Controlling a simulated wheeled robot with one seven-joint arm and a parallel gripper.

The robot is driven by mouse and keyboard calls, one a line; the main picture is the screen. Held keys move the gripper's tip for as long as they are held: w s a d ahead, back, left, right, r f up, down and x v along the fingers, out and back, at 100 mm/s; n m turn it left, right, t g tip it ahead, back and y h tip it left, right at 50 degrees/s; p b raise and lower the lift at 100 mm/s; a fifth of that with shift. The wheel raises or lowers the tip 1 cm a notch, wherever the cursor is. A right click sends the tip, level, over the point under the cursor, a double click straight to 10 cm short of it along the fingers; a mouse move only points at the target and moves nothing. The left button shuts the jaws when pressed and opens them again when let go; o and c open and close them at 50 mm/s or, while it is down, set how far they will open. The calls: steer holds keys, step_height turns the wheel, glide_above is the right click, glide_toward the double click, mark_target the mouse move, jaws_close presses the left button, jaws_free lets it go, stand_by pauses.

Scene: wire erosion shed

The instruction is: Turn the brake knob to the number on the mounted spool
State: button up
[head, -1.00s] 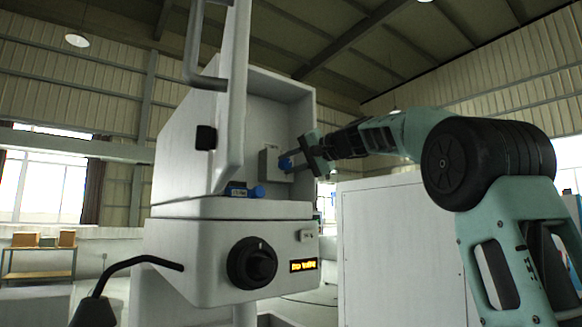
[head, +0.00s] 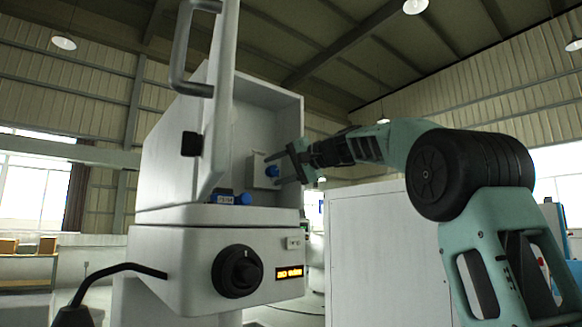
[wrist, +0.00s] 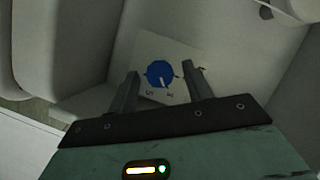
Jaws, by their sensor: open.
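The brake knob is a small blue round knob (head: 272,172) on a pale plate (head: 262,181) inside the open machine cabinet. In the wrist view the knob (wrist: 159,74) shows a white pointer line aimed down and slightly right, among small dark digits on the plate that are hard to read. My gripper (wrist: 161,84) is open, with one finger on each side of the knob in the picture; I cannot tell whether they touch it. In the head view my gripper (head: 285,167) is at the knob from the right. I cannot make out a mounted spool or its number.
The white cabinet (head: 270,120) has its door (head: 222,100) swung open at the left. A blue item (head: 228,198) lies on the cabinet floor. Below are a black rotary switch (head: 240,271) and an amber display (head: 289,273). A white box (head: 372,250) stands right.

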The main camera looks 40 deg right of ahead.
steer(key=b+v, duration=0.4)
steer(key=v, duration=1.3)
steer(key=shift+b, duration=0.35)
steer(key=shift+s+d, duration=0.1)
steer(key=shift+s, duration=0.05)
